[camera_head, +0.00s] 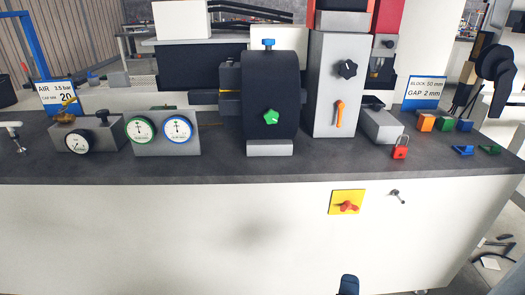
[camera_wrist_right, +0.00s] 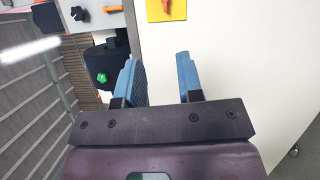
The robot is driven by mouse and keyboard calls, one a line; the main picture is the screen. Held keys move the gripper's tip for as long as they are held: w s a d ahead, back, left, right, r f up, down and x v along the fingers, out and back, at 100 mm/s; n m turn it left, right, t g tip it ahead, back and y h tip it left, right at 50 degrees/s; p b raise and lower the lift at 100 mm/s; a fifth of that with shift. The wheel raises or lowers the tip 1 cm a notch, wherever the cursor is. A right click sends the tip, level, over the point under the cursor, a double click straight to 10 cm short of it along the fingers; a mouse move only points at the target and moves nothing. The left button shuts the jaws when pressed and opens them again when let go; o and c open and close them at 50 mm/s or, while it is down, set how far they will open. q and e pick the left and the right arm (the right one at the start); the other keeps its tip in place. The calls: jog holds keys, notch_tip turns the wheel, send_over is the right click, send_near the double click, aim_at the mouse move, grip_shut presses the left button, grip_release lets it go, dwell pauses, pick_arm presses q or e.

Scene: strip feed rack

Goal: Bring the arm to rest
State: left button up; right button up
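My right gripper (camera_head: 348,284) shows only as a blue fingertip at the bottom edge of the head view, low in front of the white cabinet front. In the right wrist view my right gripper (camera_wrist_right: 159,78) has its two blue fingers spread apart, with nothing between them. The white cabinet front is seen past the fingers. My left gripper is not in view.
The dark bench top (camera_head: 220,168) carries gauges (camera_head: 178,130), a black roller unit (camera_head: 270,95), a grey knob housing (camera_head: 335,85) and several coloured blocks (camera_head: 426,122). A red switch on a yellow plate (camera_head: 347,194) and a small handle (camera_head: 397,195) stick out of the white cabinet front (camera_head: 170,235).

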jog(key=w+d+r+n+t+y, duration=0.1)
jog(key=d+r+n+t+y, duration=0.15)
jog(key=d+n, duration=0.75)
jog(key=s+d+f+m+g+y, duration=0.1)
jog(key=s+d+f+m+g, duration=0.2)
jog(key=s+f+m, duration=0.3)
jog(key=s+d+f+m+g+y, duration=0.1)
jog(key=s+d+f+m+g, duration=0.25)
jog(key=s, duration=0.35)
jog(key=s+a+r+m+g+y, duration=0.15)
jog(key=s+m, duration=0.25)
jog(key=s, duration=0.4)
jog(key=s+a+m+g+y, duration=0.2)
jog(key=s+m+g, duration=0.15)
jog(key=s, duration=0.55)
jog(key=shift+w+a+m+t+h, duration=0.55)
jog(key=shift+a+m+t+h, duration=0.25)
jog(key=shift+a+m, duration=1.75)
pick_arm(q)
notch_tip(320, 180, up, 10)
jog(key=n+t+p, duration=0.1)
jog(key=p, duration=1.3)
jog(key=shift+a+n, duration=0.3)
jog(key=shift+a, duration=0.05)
pick_arm(e)
notch_tip(320, 180, up, 10)
jog(key=d+m+t, duration=0.1)
jog(key=shift+s+f+m, duration=0.15)
jog(key=shift+f+m, duration=0.1)
jog(key=shift+m, duration=0.1)
